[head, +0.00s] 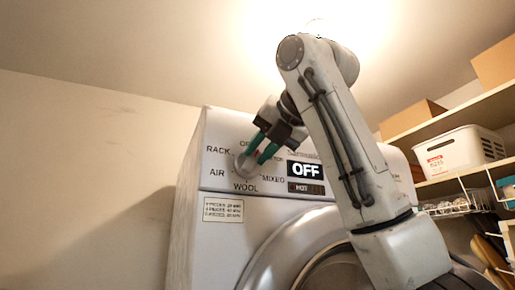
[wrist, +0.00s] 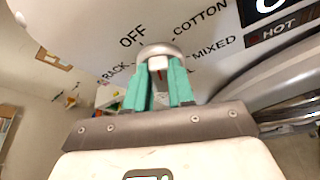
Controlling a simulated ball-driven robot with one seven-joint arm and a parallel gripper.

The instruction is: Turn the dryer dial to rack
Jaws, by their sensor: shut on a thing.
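The dryer dial (head: 243,167) is a round, pale grey knob on the upper left of the white dryer's front. Labels ring it: RACK (head: 218,150) at upper left, OFF at the top partly hidden, AIR at left, WOOL below, MIXED at right. My gripper (head: 256,152) has green fingers shut on the dial. In the wrist view the dial (wrist: 158,49) sits at the tips of the fingers (wrist: 159,70), with a small red mark between them. Which label the dial points to is hard to tell. The dryer display (head: 306,171) reads OFF.
A smaller display (head: 306,188) below reads HOT. The dryer's round door (head: 290,240) is below the panel, partly behind my arm. Shelves at right hold a white basket (head: 458,152) and cardboard boxes (head: 412,117). A bare wall is at left.

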